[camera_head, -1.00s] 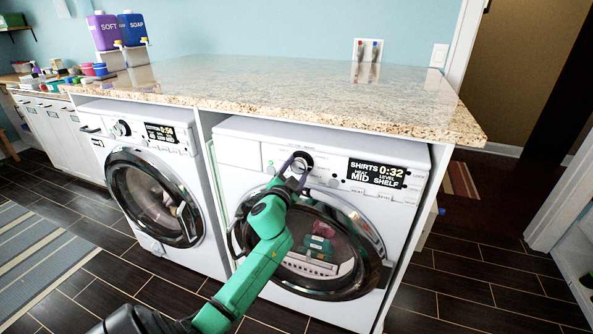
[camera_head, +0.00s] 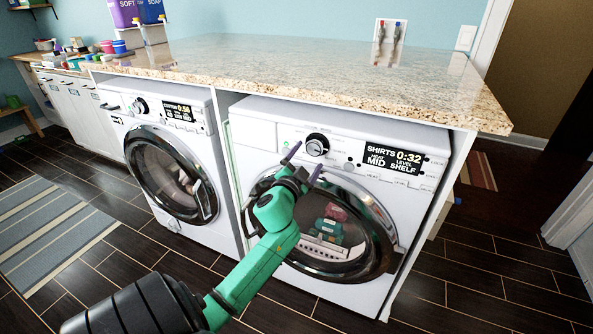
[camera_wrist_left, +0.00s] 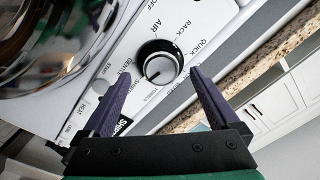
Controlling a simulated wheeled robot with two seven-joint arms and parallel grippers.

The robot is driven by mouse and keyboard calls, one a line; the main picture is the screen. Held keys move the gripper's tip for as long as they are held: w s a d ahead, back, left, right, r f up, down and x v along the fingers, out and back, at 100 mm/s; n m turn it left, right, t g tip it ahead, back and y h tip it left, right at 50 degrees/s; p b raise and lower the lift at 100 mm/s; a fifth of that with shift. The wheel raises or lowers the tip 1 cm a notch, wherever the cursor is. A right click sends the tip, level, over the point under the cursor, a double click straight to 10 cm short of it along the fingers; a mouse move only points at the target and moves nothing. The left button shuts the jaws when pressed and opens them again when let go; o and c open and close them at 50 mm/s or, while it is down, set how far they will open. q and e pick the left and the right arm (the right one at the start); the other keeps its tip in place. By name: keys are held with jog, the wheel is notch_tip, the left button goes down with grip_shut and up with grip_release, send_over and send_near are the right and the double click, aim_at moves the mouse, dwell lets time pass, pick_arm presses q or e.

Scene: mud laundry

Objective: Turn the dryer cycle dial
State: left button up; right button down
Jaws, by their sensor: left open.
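The dryer (camera_head: 262,137) is the white right-hand machine under the counter. Its display (camera_head: 394,159) reads SHIRTS 0:32, with heat MID and level SHELF. The cycle dial (camera_head: 317,145) is a round black knob with a silver face, left of the display. My right gripper is out of view.
A second front-loading machine (camera_head: 160,165) stands to the left. The granite counter (camera_head: 300,70) overhangs both machines close above the dial. The dryer's round door (camera_head: 380,215) is shut below, with items showing behind the glass. Dark tile floor (camera_head: 470,270) lies clear to the right.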

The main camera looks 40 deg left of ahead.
pick_arm(q)
jog(key=b+v, duration=0.1)
jog(key=v, duration=0.9)
jog(key=shift+s, duration=0.35)
jog(key=shift+d+f, duration=0.1)
jog(key=s+d+f+g+h+p, duration=0.1)
jog(key=s+d+f+g, duration=0.15)
jog(key=f, duration=0.95)
jog(key=s+d+f+n+g+h+p, duration=0.1)
jog(key=f+g+h, duration=0.15)
jog(key=f, duration=0.85)
jog(key=s+d+f+g+h+p, duration=0.1)
jog(key=s+d+f+g, duration=0.15)
jog(key=f, duration=0.95)
jog(key=s+d+f+g+h+p, duration=0.1)
jog(key=s+d+f+g, duration=0.2)
jog(key=s+f, duration=0.6)
jog(key=s+d+f+n+g+h+p, duration=0.1)
jog(key=s+d+f+g, duration=0.3)
jog(key=s+f, duration=0.5)
jog(key=s+g, duration=0.1)
jog(key=s, duration=0.7)
jog(key=shift+s+f, duration=0.3)
jog(key=shift+s, duration=0.1)
